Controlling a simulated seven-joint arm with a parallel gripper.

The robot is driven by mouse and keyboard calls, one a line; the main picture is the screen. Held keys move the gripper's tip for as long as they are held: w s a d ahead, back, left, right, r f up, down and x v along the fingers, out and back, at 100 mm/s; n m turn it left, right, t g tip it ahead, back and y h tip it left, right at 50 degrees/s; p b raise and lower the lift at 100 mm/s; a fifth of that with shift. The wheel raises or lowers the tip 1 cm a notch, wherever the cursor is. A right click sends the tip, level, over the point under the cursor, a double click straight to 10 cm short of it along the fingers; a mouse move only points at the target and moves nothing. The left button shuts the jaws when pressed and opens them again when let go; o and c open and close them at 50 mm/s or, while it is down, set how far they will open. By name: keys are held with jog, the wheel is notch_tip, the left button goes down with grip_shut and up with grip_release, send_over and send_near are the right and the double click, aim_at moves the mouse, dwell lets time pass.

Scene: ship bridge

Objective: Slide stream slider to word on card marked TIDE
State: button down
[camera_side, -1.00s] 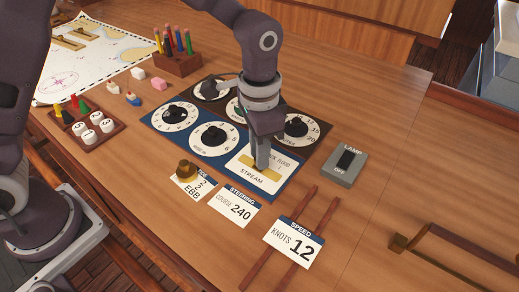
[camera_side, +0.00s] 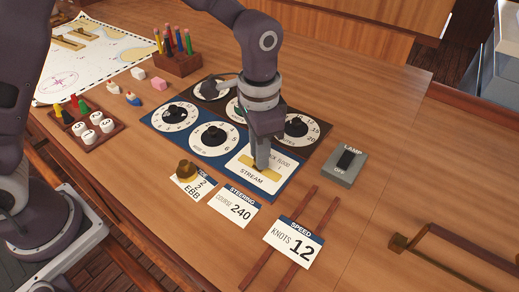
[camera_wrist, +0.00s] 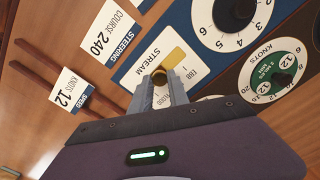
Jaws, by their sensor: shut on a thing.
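The white stream panel (camera_side: 246,181) has a yellow slot plate (camera_side: 272,187) and printed words beside it. My gripper (camera_side: 261,168) points down at the plate. In the wrist view my gripper (camera_wrist: 159,84) is shut on the round brass stream slider knob (camera_wrist: 158,75). The slot plate (camera_wrist: 175,57) shows bare on the side toward the word EBB; the knob stands away from that end. The fingers partly hide the other words, so its exact mark is unclear. The TIDE card (camera_side: 186,193) reads EBB at its bottom, and a brass weight (camera_side: 186,170) covers its upper left.
Several dials, including one dial (camera_side: 213,138), sit close behind the stream panel. A STEERING card (camera_side: 235,208) and SPEED card (camera_side: 294,243) lie in front, the latter across two wooden strips. A lamp switch box (camera_side: 344,167) stands to the right. A pen block (camera_side: 177,62) is behind.

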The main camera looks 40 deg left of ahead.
aim_at(247, 160)
dwell(0.3)
jog(key=shift+a, duration=1.75)
jog(key=c, duration=1.3)
grip_release()
jog(key=shift+o, duration=0.2)
jog(key=shift+r, duration=0.1)
notch_tip(247, 160, up, 7)
